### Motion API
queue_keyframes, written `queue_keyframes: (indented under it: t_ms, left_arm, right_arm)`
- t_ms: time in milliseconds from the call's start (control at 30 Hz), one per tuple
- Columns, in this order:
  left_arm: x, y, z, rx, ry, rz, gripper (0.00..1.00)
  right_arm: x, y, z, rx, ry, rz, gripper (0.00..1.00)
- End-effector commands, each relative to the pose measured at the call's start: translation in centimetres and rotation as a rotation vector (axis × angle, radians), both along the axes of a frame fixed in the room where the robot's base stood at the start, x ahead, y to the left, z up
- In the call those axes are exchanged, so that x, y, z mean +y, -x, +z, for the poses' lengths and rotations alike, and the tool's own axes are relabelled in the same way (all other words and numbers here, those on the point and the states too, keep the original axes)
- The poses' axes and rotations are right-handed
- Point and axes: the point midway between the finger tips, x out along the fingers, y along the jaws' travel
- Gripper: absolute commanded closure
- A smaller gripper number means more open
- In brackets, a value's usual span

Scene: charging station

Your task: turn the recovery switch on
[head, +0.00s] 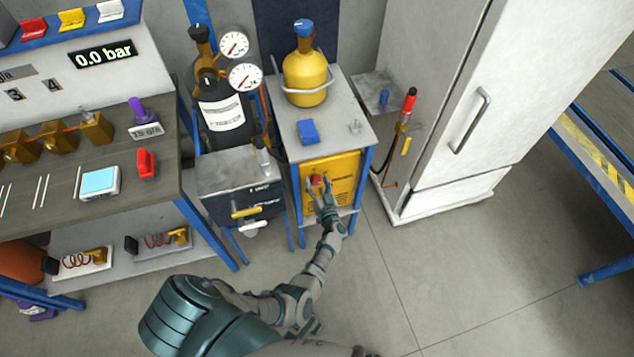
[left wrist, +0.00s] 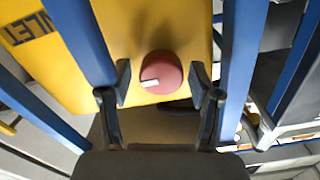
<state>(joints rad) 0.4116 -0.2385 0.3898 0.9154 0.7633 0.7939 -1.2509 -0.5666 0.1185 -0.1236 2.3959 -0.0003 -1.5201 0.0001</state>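A round red knob with a white mark (left wrist: 161,70) sits on the front of a yellow panel (left wrist: 140,22), with the mark toward the lower left in the left wrist view. In the head view the knob (head: 316,181) is on the yellow cabinet (head: 343,170) under a grey top. My left gripper (left wrist: 160,88) is open, with one finger on each side of the knob and visible gaps to it. In the head view the left gripper (head: 322,187) reaches up to the panel front and partly hides it. My right gripper is not in view.
Blue frame legs (left wrist: 80,38) flank the panel. A yellow gas bottle (head: 306,75) and a blue block (head: 308,131) stand on the cabinet top. A grey box with a yellow handle (head: 246,212) is at the left, a white fridge (head: 470,95) at the right. Floor (head: 450,270) is clear.

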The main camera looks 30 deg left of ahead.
Motion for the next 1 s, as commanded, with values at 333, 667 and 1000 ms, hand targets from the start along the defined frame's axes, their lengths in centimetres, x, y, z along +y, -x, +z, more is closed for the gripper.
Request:
queue_keyframes:
  t_ms: [333,667,1000]
  left_arm:
    - [-0.8,0.8,-0.6,0.009,0.004,-0.003,0.33]
    - [-5.0,4.3,-0.6,0.010,0.005,-0.002,0.33]
    - [-5.8,4.9,-0.2,0.002,0.001,0.000,0.33]
  right_arm:
    - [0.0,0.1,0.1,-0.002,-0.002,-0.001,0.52]
    - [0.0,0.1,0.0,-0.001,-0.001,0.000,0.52]
    - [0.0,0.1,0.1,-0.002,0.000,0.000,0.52]
